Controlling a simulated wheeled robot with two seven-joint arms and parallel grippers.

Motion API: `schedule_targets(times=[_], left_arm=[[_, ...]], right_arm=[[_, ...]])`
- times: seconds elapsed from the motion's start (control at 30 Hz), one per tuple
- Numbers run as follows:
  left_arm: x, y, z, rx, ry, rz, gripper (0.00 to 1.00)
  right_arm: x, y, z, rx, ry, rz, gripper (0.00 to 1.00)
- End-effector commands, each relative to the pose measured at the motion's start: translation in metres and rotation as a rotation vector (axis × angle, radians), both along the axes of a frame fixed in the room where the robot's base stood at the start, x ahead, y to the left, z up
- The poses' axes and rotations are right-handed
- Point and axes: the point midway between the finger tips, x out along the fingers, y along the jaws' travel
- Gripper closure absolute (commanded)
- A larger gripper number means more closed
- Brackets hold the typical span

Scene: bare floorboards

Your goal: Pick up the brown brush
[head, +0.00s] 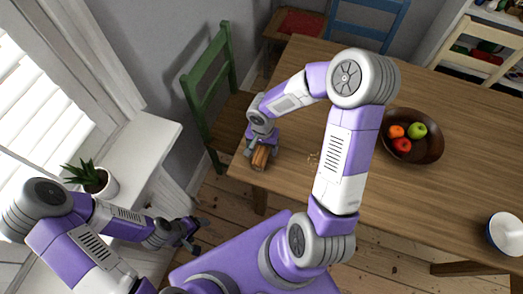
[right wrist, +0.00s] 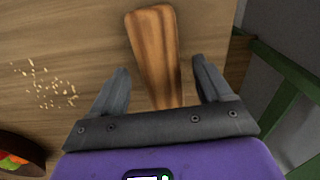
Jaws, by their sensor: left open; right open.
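The brown brush (head: 260,157) lies on the wooden table near its left corner in the head view. In the right wrist view the brush (right wrist: 154,50) shows as a striped brown wooden piece pointing between my fingers; its lower end is hidden behind my gripper. My right gripper (head: 257,147) is directly above the brush, open, with one finger on each side of it. The right wrist view shows the same open fingers (right wrist: 160,85), apart from the brush. My left gripper (head: 190,236) is open and empty, low beside the table and the windowsill.
Crumbs (right wrist: 45,85) are scattered on the table (head: 290,190) beside the brush. A bowl of fruit (head: 437,153) and a white bowl (head: 507,234) stand farther right. A green chair (head: 208,85) is close to the table's left edge. A potted plant (head: 104,186) stands on the sill.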

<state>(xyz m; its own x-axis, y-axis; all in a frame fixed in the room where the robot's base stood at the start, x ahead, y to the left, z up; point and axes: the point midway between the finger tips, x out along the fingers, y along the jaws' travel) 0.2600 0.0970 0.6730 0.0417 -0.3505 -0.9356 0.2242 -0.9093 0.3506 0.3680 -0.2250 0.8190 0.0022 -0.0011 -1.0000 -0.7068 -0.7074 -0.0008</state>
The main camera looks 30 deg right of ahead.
Motion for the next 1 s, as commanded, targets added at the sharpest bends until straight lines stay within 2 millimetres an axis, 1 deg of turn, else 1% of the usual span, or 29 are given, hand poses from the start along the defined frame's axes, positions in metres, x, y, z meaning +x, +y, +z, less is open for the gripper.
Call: schedule_targets(times=[0.03,0.1,0.2,0.3,0.47,0.5,0.87,0.9,1.0], left_arm=[[0.000,0.000,-0.005,0.000,0.000,0.000,0.21],[0.000,0.000,-0.009,0.000,0.000,0.000,0.21],[0.000,0.000,-0.012,0.000,-0.001,0.000,0.21],[0.000,0.000,-0.012,0.000,-0.001,0.000,0.21],[0.000,0.000,-0.012,0.000,-0.001,0.000,0.21],[0.000,0.000,-0.012,0.000,-0.001,0.000,0.21],[0.000,0.000,-0.012,0.000,-0.001,0.000,0.21],[0.001,0.000,-0.012,0.000,-0.001,0.000,0.21],[0.000,0.000,-0.012,0.000,-0.001,0.000,0.21]], right_arm=[[-0.001,0.000,-0.012,0.002,0.005,0.000,0.21],[-0.001,0.000,-0.023,0.002,0.004,0.000,0.21],[-0.001,0.000,-0.033,0.001,0.003,-0.001,0.21],[0.000,0.000,-0.036,0.001,0.001,0.000,0.21],[0.000,0.000,-0.035,0.001,-0.001,0.000,0.21],[0.000,0.000,-0.035,0.001,-0.001,0.000,0.23],[0.000,0.000,-0.035,0.000,0.000,0.000,0.78],[0.000,0.000,-0.035,0.001,-0.001,0.000,0.80],[0.000,0.000,-0.035,0.001,-0.001,0.000,0.80]])
